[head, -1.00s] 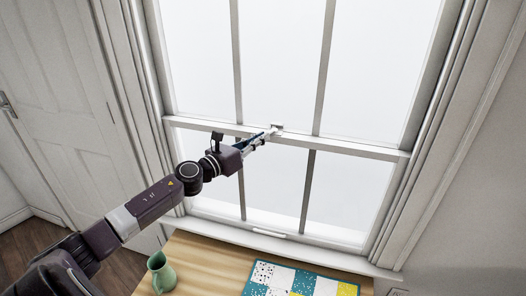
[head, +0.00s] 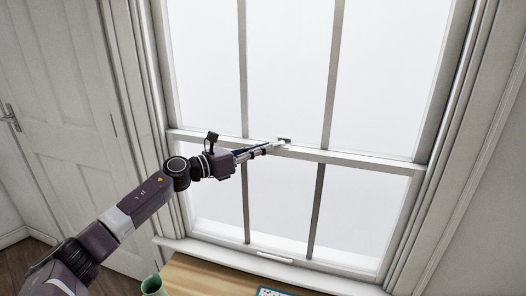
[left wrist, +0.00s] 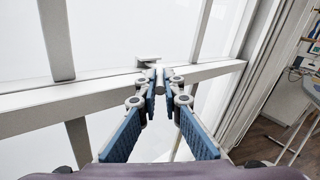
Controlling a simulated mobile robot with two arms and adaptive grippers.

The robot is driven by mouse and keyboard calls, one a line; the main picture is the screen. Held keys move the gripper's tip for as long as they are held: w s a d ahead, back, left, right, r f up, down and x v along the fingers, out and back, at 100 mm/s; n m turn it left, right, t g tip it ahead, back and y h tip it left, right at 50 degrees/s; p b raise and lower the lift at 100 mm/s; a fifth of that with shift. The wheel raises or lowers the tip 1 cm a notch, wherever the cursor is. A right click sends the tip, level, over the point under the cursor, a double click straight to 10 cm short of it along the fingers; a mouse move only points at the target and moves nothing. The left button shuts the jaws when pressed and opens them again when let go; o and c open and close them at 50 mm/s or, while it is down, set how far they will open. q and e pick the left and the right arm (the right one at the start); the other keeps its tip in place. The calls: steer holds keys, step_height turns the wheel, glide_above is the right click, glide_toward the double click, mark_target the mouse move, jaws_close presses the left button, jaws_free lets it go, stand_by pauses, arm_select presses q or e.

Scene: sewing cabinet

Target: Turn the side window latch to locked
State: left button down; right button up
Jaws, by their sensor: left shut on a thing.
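The window latch (head: 284,140) is a small pale metal fitting at the middle of the window's meeting rail (head: 345,157). It also shows in the left wrist view (left wrist: 148,62), just beyond the fingertips. My left gripper (head: 272,146) reaches in from the left along the rail. In the left wrist view its fingertips (left wrist: 160,78) are nearly together on the latch's lever. The fingertips hide most of the lever, so its exact angle cannot be told. My right gripper is in no view.
A wooden table top (head: 205,277) stands below the window, with a green mug (head: 153,286) and part of a patterned quilt piece (head: 272,292). The sill (head: 225,254) runs under the window. A white door (head: 55,120) is at the left.

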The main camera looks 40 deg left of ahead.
arm_select(q)
steer(key=shift+r, duration=0.15)
steer(key=c, duration=2.1)
jaws_free()
steer(key=shift+s+a+f, duration=0.15)
steer(key=shift+s+a, duration=0.05)
steer(key=shift+s, duration=0.2)
steer(key=shift+s+a+f, duration=0.1)
steer(key=shift+s+a, duration=0.05)
steer(key=shift+s, duration=0.25)
steer(key=v, duration=0.6)
steer(key=shift+s+r, duration=0.2)
steer(key=shift+c, duration=0.5)
